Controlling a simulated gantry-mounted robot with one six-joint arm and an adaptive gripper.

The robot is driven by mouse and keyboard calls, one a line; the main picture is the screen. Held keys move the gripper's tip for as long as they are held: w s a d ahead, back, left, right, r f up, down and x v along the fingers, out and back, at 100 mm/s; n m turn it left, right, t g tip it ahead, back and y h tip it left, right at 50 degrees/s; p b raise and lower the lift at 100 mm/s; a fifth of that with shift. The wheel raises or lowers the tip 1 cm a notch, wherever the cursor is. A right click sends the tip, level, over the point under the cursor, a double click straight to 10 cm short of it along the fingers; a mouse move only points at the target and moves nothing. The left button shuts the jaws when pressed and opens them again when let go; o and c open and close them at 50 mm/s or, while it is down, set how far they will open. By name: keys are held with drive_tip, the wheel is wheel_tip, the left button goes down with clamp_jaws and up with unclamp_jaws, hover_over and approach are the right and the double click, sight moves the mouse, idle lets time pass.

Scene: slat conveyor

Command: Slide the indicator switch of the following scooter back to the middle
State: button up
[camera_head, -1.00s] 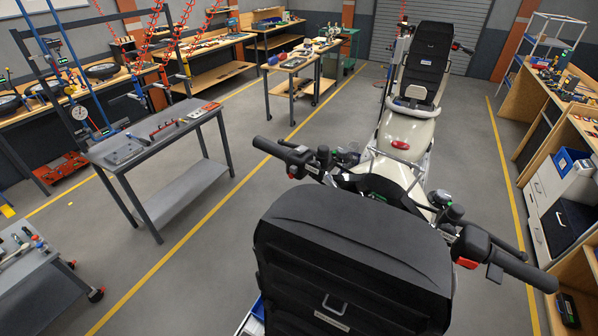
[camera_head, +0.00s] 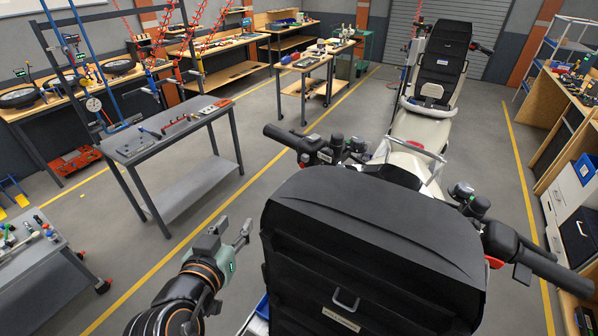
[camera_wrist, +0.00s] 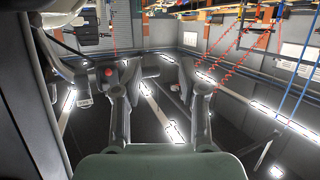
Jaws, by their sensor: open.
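The nearer scooter stands in front of me, with a large black backrest (camera_head: 375,250) in the foreground. Its left handlebar grip (camera_head: 285,136) ends in a dark switch housing (camera_head: 318,152). The indicator switch is too small to make out. The right handlebar grip (camera_head: 550,270) lies at the right. My gripper (camera_head: 238,232) is at the lower left of the backrest, in front of the left handlebar and apart from it. In the wrist view my gripper (camera_wrist: 160,98) shows two spread fingers with nothing between them.
A second scooter (camera_head: 440,65) stands ahead. A grey workbench (camera_head: 175,135) is at left, with a grey cart (camera_head: 35,265) nearer. Wooden shelving and drawers (camera_head: 560,200) line the right side. Floor is free between the workbench and the scooter.

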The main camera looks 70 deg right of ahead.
sight(303, 158)
drive_tip(key=s+d+r+m+g+h, duration=0.1)
drive_tip(key=s+d+r+m+g, duration=0.1)
drive_tip(key=d, duration=0.2)
drive_tip(key=s+d+r+m+g+h+p, duration=0.1)
drive_tip(key=s+d+r+m+g, duration=0.1)
drive_tip(key=d, duration=0.3)
drive_tip(key=s+d+r+m+g+h, duration=0.1)
drive_tip(key=s+d+r+m+g, duration=0.2)
drive_tip(key=d+r+g, duration=0.1)
drive_tip(key=shift+d, duration=0.75)
drive_tip(key=shift+d+f, duration=0.15)
drive_tip(key=shift+d, duration=0.35)
clamp_jaws()
